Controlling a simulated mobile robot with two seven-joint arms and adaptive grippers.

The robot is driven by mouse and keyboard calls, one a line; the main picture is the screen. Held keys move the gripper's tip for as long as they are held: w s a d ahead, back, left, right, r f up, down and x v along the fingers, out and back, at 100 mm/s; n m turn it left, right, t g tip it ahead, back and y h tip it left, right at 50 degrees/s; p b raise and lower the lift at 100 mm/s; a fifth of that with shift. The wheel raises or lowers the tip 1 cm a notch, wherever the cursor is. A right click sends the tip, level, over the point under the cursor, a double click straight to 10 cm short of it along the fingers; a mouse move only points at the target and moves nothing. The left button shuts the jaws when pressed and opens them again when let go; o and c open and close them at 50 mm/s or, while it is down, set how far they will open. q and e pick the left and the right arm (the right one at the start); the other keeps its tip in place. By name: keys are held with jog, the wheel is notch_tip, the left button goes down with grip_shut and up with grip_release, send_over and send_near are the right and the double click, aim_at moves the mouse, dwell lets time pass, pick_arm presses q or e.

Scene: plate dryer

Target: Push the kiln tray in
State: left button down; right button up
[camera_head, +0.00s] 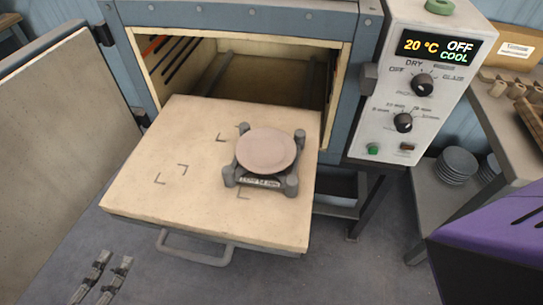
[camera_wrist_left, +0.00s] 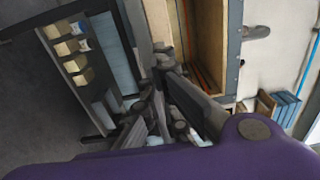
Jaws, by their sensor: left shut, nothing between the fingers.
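The kiln tray (camera_head: 135,195), a cream slab with dark corner marks, is pulled well out of the kiln (camera_head: 260,15). Its grey bar handle (camera_head: 190,258) is on the front edge. A pinkish round plate (camera_head: 267,149) sits on a grey holder with corner posts (camera_head: 262,182) on the tray's right half. My left gripper (camera_head: 102,278) is shut and empty, low at the left, apart from the tray and left of the handle. Its linkage also shows in the left wrist view (camera_wrist_left: 170,105). My right gripper is not in view.
The kiln door (camera_head: 62,110) stands open at the left. A control panel (camera_head: 415,85) reads 20 °C, OFF and COOL. A shelf with stacked grey plates (camera_head: 455,163) stands at the right. The floor (camera_head: 325,270) before the tray is clear.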

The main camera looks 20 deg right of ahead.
aim_at(139, 219)
pick_arm(q)
jog(key=x, duration=0.6)
jog(key=shift+w+d+p, duration=0.2)
jog(key=shift+w+p, duration=0.1)
jog(key=shift+p, duration=0.1)
jog(key=shift+x, duration=0.8)
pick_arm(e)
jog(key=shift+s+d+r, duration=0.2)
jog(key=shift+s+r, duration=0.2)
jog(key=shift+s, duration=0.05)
pick_arm(q)
jog(key=shift+w, duration=0.1)
